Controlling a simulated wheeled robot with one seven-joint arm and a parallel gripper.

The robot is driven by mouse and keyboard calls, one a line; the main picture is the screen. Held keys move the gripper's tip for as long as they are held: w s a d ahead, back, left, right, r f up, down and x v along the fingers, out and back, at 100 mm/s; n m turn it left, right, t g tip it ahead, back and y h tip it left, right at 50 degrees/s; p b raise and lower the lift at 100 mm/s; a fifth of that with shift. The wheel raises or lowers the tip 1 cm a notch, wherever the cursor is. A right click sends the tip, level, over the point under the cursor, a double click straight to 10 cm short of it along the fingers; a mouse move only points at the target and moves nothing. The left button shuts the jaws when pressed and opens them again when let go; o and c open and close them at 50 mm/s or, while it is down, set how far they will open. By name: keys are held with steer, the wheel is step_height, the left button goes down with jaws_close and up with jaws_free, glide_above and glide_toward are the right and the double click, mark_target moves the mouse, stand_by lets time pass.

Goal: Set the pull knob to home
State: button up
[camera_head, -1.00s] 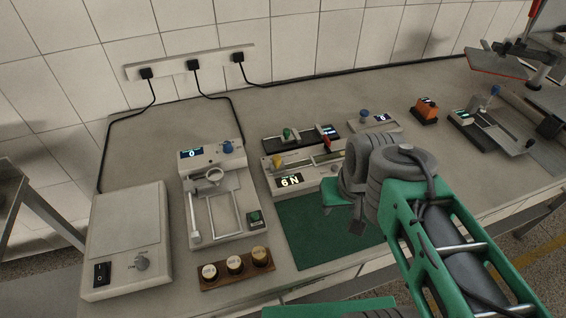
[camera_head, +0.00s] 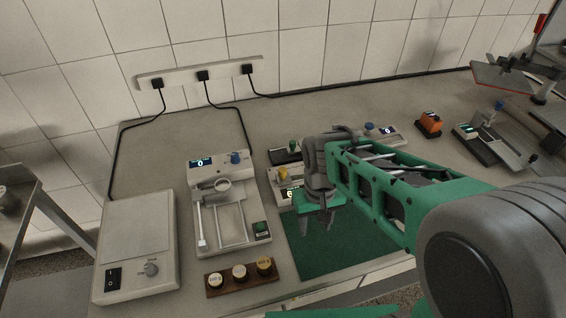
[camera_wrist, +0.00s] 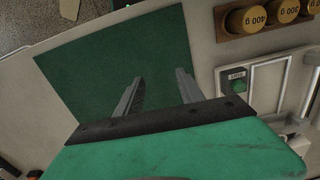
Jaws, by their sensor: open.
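No knob carries a readable "pull" label, so I cannot tell which is the pull knob. A yellow knob (camera_head: 283,174) sits on a pale tester (camera_head: 273,180), which my arm largely hides. A blue knob (camera_head: 236,158) sits on the frame device (camera_head: 206,182), whose display reads 0. A green knob (camera_head: 293,146) stands behind the tester. My gripper (camera_head: 325,225) is open and empty, pointing down above the green mat, just right and in front of the yellow knob. In the wrist view the open fingers (camera_wrist: 158,90) show over the mat.
The green mat (camera_head: 310,260) is bare. A wooden holder (camera_head: 214,291) with several weights lies in front of the frame device. A box with a dial (camera_head: 140,230) stands at the left. An orange device (camera_head: 429,122) stands further right.

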mark_target(283, 169)
steer(key=w+a, duration=0.2)
steer(key=w, duration=0.2)
steer(key=w+a, duration=0.2)
steer(key=w, duration=0.3)
steer(key=w+a, duration=0.2)
steer(key=w, duration=0.2)
steer(key=shift+w+r+p, duration=0.25)
steer(key=shift+w+p, duration=0.05)
steer(key=shift+p, duration=0.05)
steer(key=w+r, duration=0.2)
steer(key=w+a+r+m, duration=0.1)
steer(key=w+r, duration=0.1)
steer(key=w+r+m+t, duration=0.1)
steer(key=w+r, duration=0.1)
steer(key=shift+a+r, duration=0.3)
steer(key=shift+s+d+r+m+g, duration=0.15)
steer(key=shift+s+r+m, duration=0.15)
steer(key=shift+r+m, duration=0.25)
steer(key=shift+s+r+m+g, duration=0.15)
steer(key=shift+s+r+m, duration=0.15)
steer(key=shift+m, duration=0.35)
steer(key=shift+f, duration=0.2)
step_height(283, 169, down, 7)
steer(key=shift+f+p, duration=0.2)
steer(key=shift+p, duration=0.4)
steer(key=shift+c, duration=0.3)
steer(key=shift+w, duration=0.1)
jaws_close()
